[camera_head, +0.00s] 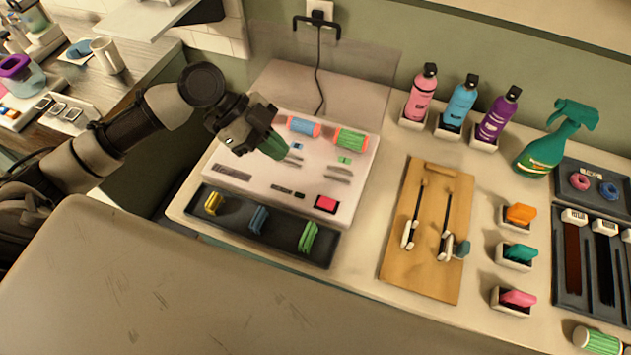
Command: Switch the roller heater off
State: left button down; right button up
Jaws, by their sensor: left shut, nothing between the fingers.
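The roller heater (240,172) is a pale flat box on the counter, with a blue roller (303,127) and a green roller (350,139) at its back. My left gripper (278,153) comes in from the left and hangs over the back left part of the heater. Its greenish fingers are shut and empty, up and left of the red button. It hides part of the heater's top. My right gripper is not in view.
A dark tray (275,239) with yellow, blue and green clips lies along the heater's front. A wooden board (425,265) with two irons stands to its right. Bottles (421,93) and a green spray bottle (555,140) stand behind. A black cord (318,70) runs up to a wall socket.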

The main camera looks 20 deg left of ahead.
pick_arm(q)
jog(key=p, duration=0.3)
send_over(324, 200)
jog(key=a, duration=0.2)
notch_tip(324, 200, down, 8)
jog(key=shift+r, duration=0.25)
notch_tip(324, 200, down, 2)
jog(key=shift+w+a+f+p, duration=0.1)
jog(key=shift+a+f+p, duration=0.1)
jog(key=shift+p, duration=0.15)
jog(key=shift+f, duration=0.7)
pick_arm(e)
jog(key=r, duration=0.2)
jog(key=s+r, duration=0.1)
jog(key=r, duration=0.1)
pick_arm(q)
jog(key=shift+f, duration=0.1)
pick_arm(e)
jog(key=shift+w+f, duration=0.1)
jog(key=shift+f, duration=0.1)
